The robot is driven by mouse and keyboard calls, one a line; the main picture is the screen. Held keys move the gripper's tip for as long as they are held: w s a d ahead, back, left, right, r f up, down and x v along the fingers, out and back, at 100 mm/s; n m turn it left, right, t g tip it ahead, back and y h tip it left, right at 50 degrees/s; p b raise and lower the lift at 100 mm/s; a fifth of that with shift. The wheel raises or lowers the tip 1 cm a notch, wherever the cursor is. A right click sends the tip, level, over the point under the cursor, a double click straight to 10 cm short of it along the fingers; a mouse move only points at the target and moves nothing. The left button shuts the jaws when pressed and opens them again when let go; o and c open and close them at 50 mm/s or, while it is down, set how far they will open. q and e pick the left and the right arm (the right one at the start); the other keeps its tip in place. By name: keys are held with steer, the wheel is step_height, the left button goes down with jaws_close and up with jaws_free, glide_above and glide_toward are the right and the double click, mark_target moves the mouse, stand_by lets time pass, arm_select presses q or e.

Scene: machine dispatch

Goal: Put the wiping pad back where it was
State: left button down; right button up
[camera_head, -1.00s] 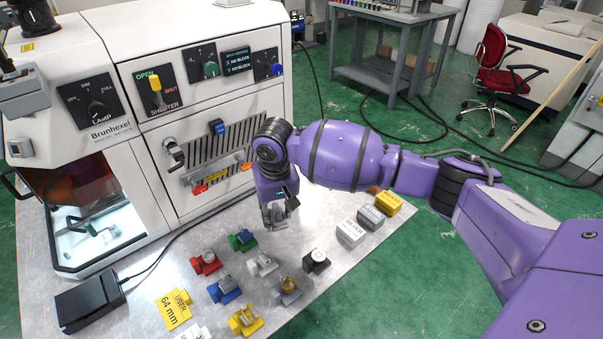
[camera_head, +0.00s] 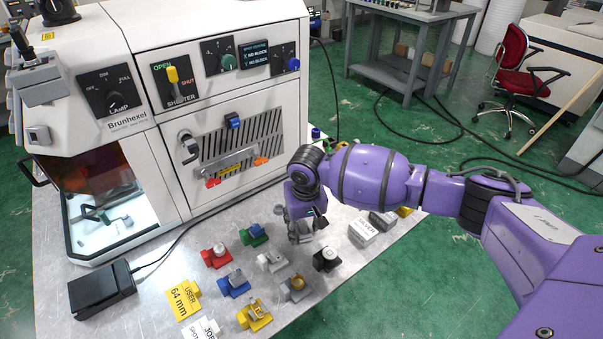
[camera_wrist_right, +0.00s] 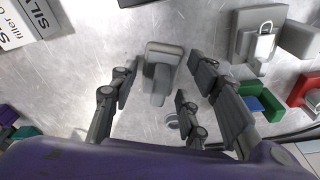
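A small grey block with a narrower stem-like part (camera_wrist_right: 162,72), which may be the wiping pad, shows between the fingers of my right gripper (camera_wrist_right: 172,98) in the wrist view. Clear gaps separate it from the fingers on both sides, so the gripper looks open around it. I cannot tell whether the block rests on the metal table. In the head view my right gripper (camera_head: 303,230) points down low over the table (camera_head: 225,222), between the green block and the grey labelled blocks. The small block cannot be told apart from the fingers there. My left gripper is out of view.
Close by stand a green block (camera_head: 254,236), a light grey block (camera_head: 271,261), a black block (camera_head: 326,259) and a labelled grey block (camera_head: 363,232). The Brunhexel machine (camera_head: 205,110) stands behind. A black pedal (camera_head: 101,289) and a yellow tag (camera_head: 182,299) lie at left.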

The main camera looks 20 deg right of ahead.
mark_target(305, 228)
steer(key=shift+o, duration=0.3)
step_height(305, 228, up, 12)
steer(key=s+p, duration=0.1)
steer(key=shift+s, duration=0.2)
stand_by(0.6)
